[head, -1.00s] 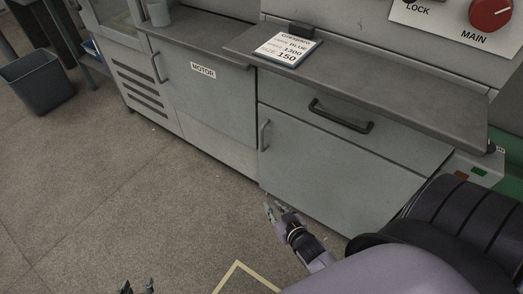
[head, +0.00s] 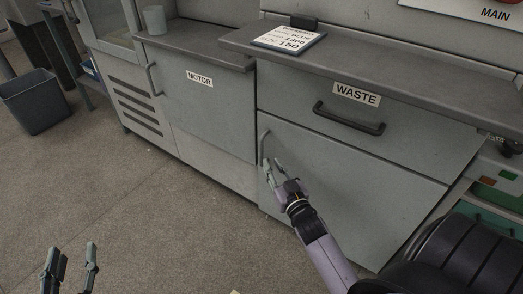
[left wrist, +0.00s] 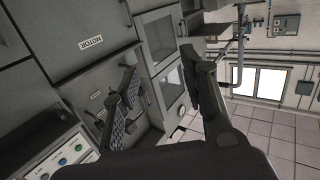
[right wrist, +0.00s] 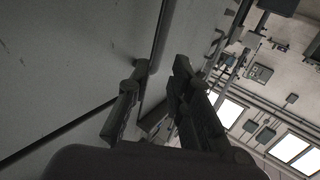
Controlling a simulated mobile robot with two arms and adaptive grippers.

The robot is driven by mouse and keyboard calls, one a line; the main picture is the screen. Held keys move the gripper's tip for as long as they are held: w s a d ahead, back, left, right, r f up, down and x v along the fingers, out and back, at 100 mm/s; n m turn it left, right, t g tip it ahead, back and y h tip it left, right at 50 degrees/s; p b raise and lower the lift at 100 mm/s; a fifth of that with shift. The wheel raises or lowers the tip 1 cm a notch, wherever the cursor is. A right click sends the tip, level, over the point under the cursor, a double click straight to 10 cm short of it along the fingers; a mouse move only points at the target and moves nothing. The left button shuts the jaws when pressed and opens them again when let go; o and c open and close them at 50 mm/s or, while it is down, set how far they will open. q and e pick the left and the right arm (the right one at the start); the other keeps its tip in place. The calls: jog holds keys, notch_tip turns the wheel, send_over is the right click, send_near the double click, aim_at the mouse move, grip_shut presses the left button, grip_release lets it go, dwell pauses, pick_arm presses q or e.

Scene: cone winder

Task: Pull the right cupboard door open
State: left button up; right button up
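The right cupboard door (head: 340,180) is a flat grey panel below the WASTE drawer. It looks shut. Its vertical bar handle (head: 263,147) is near the left edge. My right gripper (head: 274,167) is at the handle's lower end, in front of the door. In the right wrist view its two fingers (right wrist: 158,88) are apart, and the handle bar (right wrist: 163,38) runs down to near the fingertips. I cannot tell whether they touch it. My left gripper (head: 75,258) is open and empty above the floor at lower left. It also shows open in the left wrist view (left wrist: 163,75).
The WASTE drawer (head: 400,135) with a dark handle is above the door. The MOTOR door (head: 205,110) stands shut to the left. A worktop (head: 400,85) overhangs both. A bin (head: 35,100) stands far left. The floor in front is clear.

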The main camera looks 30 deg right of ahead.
aim_at(262, 149)
jog(key=w, duration=0.2)
jog(key=w+d+b, duration=0.1)
jog(key=w, duration=0.2)
jog(key=w+b, duration=0.1)
jog(key=w, duration=0.2)
jog(key=shift+w+d, duration=0.25)
jog(key=shift+d, duration=0.1)
pick_arm(q)
notch_tip(262, 149, up, 11)
jog(key=s+d+t+h, duration=0.1)
jog(key=s+t+h, duration=0.1)
jog(key=t, duration=0.4)
jog(key=shift+s+f+t, duration=0.15)
jog(key=shift+f+t, duration=0.05)
jog(key=shift+t, duration=0.1)
pick_arm(e)
jog(key=shift+w, duration=0.4)
jog(key=shift+c, duration=0.2)
grip_shut()
